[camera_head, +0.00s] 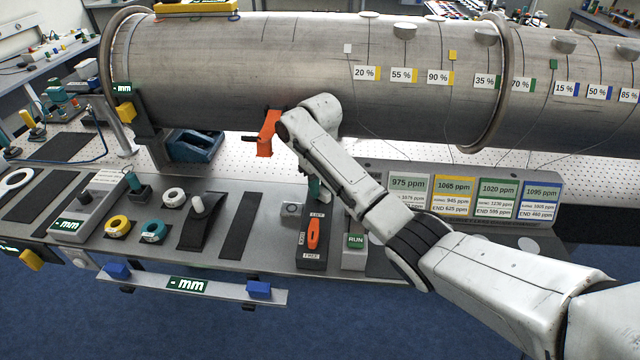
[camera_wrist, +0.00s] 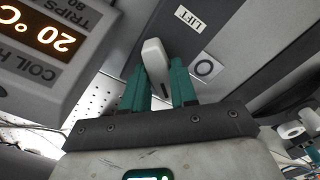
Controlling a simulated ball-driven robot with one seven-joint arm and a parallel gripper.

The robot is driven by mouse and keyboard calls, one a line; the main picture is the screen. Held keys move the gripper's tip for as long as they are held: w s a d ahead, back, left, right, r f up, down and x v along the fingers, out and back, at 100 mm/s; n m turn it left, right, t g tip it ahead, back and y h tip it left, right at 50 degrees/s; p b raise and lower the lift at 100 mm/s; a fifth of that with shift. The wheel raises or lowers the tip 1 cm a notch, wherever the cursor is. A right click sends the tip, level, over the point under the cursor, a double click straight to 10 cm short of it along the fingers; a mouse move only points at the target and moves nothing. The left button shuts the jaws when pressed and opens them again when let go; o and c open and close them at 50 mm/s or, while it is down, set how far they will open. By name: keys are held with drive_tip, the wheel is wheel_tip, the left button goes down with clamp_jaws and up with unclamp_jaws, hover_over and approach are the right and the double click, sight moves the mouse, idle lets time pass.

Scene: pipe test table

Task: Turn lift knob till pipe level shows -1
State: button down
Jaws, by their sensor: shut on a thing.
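My gripper is seen in the wrist view (camera_wrist: 158,88), its two teal fingers shut on a pale knob (camera_wrist: 154,58) beside a LIFT label. In the head view, a teal finger of my gripper (camera_head: 314,187) shows just beyond the dark LIFT/FREE panel; my arm hides the knob there. The large grey metal pipe (camera_head: 250,70) lies along the back. Green mm readouts show on the pipe's left support (camera_head: 122,88), on a grey box (camera_head: 68,225) and on the front rail (camera_head: 187,285). The front one reads a dash and no number; which one gives pipe level I cannot tell.
An orange bracket (camera_head: 267,132) sits under the pipe. Several ppm cards (camera_head: 408,185) stand at the right. In the wrist view, a lit temperature display (camera_wrist: 45,35) is close to my fingers.

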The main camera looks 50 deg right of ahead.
sight(321, 187)
drive_tip(key=c, duration=0.9)
unclamp_jaws()
wheel_tip(321, 187, up, 8)
drive_tip(key=shift+d+r+p, duration=0.1)
drive_tip(key=shift+d+p, duration=0.05)
drive_tip(key=shift+p, duration=0.45)
drive_tip(key=shift+r, duration=1.25)
